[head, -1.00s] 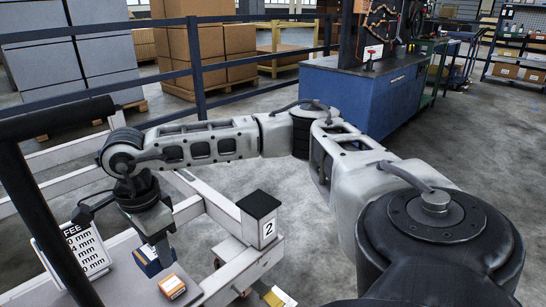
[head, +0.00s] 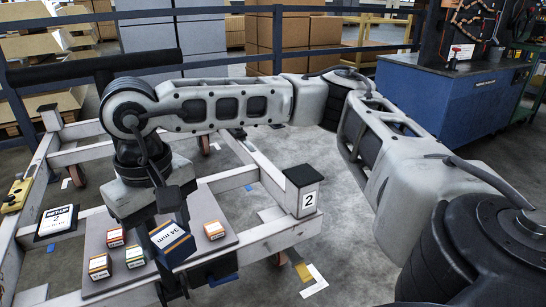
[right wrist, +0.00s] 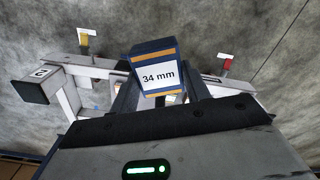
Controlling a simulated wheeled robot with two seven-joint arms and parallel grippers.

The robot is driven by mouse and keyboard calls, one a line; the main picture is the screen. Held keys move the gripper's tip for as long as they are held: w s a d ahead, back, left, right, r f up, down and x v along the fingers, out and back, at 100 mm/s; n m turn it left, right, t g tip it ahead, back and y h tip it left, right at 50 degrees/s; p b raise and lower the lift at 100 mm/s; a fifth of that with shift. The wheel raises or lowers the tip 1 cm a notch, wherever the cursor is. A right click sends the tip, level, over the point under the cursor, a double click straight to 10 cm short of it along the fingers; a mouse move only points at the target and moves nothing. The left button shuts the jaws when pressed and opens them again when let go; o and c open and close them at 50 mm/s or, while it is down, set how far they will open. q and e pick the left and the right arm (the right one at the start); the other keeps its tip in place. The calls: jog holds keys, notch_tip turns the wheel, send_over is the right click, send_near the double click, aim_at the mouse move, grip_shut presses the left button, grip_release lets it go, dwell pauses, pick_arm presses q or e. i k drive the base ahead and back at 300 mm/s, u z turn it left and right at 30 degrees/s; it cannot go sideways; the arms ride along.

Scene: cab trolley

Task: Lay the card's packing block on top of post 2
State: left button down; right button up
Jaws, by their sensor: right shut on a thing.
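My right gripper (head: 176,218) points down over the trolley's grey board and is shut on a blue packing block (head: 172,243) with orange bands and a white "34 mm" label. The block (right wrist: 158,75) is between the fingers in the right wrist view; it looks tilted in the head view. Post 2 (head: 303,192) is a white post with a black top and a "2" label, to the right of the block and apart from it. Its top looks bare. It also shows at the left of the right wrist view (right wrist: 34,88). A "SETUP" card (head: 57,220) stands at the left; its smaller text is unreadable. My left gripper is not in view.
Several small labelled boxes, including an orange one (head: 214,230), stand on the grey board (head: 235,240). Another black-topped post (head: 50,118) is at the far left corner. White trolley rails surround open floor. A blue cabinet (head: 440,105) stands behind.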

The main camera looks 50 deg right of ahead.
aim_at(303, 173)
jog(key=u, duration=2.8)
jog(key=k, duration=1.6)
jog(key=z, duration=2.5)
